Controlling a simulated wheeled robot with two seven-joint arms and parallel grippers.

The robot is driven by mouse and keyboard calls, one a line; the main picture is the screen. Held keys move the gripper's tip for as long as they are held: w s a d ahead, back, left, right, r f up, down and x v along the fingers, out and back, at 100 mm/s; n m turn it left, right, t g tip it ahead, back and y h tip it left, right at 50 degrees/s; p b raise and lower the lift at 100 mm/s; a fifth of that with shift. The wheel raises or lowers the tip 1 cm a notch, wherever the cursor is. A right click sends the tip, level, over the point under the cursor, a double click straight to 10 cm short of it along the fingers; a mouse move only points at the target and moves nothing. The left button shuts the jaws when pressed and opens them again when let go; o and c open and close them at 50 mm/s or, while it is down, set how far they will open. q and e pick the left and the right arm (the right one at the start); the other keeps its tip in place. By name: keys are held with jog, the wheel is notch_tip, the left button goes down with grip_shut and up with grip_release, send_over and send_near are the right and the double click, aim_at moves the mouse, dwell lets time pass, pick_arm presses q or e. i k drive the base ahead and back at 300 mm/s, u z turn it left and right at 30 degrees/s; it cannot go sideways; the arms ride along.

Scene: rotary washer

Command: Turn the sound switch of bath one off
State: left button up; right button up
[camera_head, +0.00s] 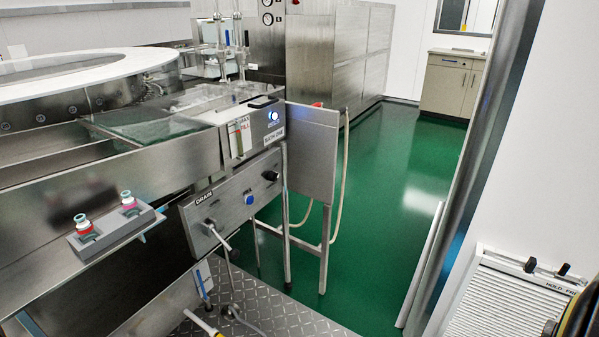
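The bath one control box (252,128) is a steel box at the end of the washer, in the middle left of the head view. Its front has a small label that seems to read "BATH ONE" and a round switch (274,116) glowing blue-white. Small lettering beside the switch is too blurred to read, so I cannot tell for sure that it is the sound switch or which way it is set. A black handle shows on top of the box. Neither of my grippers is in view.
Below the box, a steel panel marked "DRAIN" (231,202) carries a blue button (249,199), a black knob (270,176) and a lever (216,236).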

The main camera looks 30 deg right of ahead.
aim_at(272, 176)
jog(key=z, duration=0.45)
jog(key=i, duration=1.4)
